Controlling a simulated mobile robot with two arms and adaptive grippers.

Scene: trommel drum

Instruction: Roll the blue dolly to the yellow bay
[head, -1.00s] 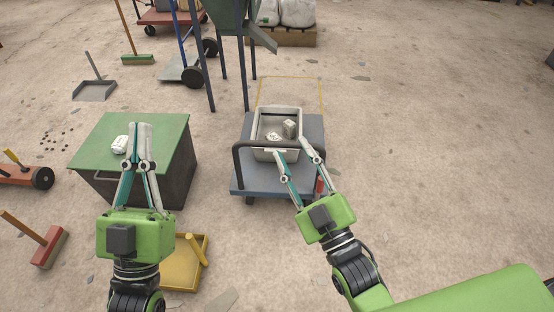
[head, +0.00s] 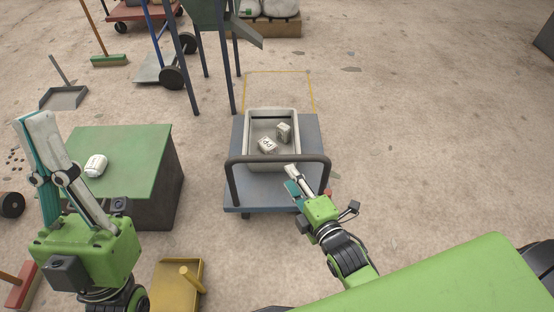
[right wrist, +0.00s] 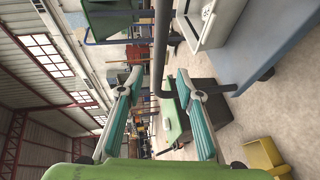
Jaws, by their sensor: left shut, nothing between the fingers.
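The blue dolly (head: 240,192) stands on the floor in the head view, with a dark handle bar (head: 278,158) across its near end. A pale tub (head: 290,115) rides on its deck. The yellow bay (head: 278,72) is a thin outline on the floor just beyond the dolly. My left gripper (head: 30,118) is shut and empty, raised at the left.
A green-topped table (head: 135,150) holding a white object (head: 96,165) stands left of the dolly. A yellow dustpan-like tray (head: 180,285) lies in front of it. The blue legs (head: 224,75) of a chute stand by the bay's left side. Floor to the right is clear.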

